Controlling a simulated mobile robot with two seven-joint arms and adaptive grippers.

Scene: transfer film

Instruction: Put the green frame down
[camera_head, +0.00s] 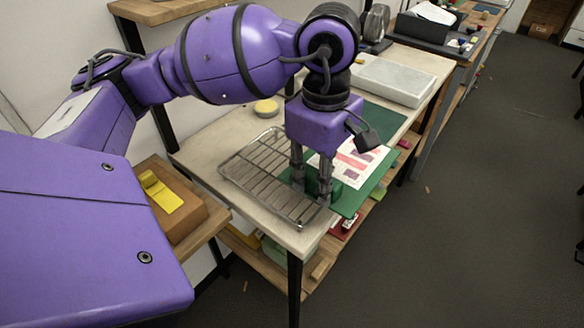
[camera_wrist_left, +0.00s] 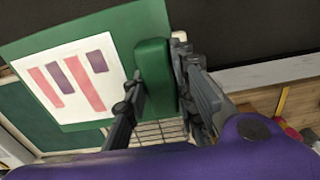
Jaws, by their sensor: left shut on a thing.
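The green frame (camera_head: 349,204) is a flat green panel with a white sheet (camera_head: 348,160) of pink and purple bars on it. In the left wrist view the green frame (camera_wrist_left: 112,28) has a thick green block (camera_wrist_left: 155,62) along one side. My left gripper (camera_head: 311,190) is shut on that block, one finger on each side. The gripper points down over the right end of a wire rack (camera_head: 262,166). The frame reaches right, past the table's front edge. Whether its underside touches anything is hidden. My right gripper is not in view.
The rack lies on a pale table (camera_head: 210,146) with a yellow round item (camera_head: 266,108) behind it. A dark green mat (camera_head: 378,118) and a pale grey slab (camera_head: 394,80) lie farther back. A shelf below holds small coloured items. Open floor lies right.

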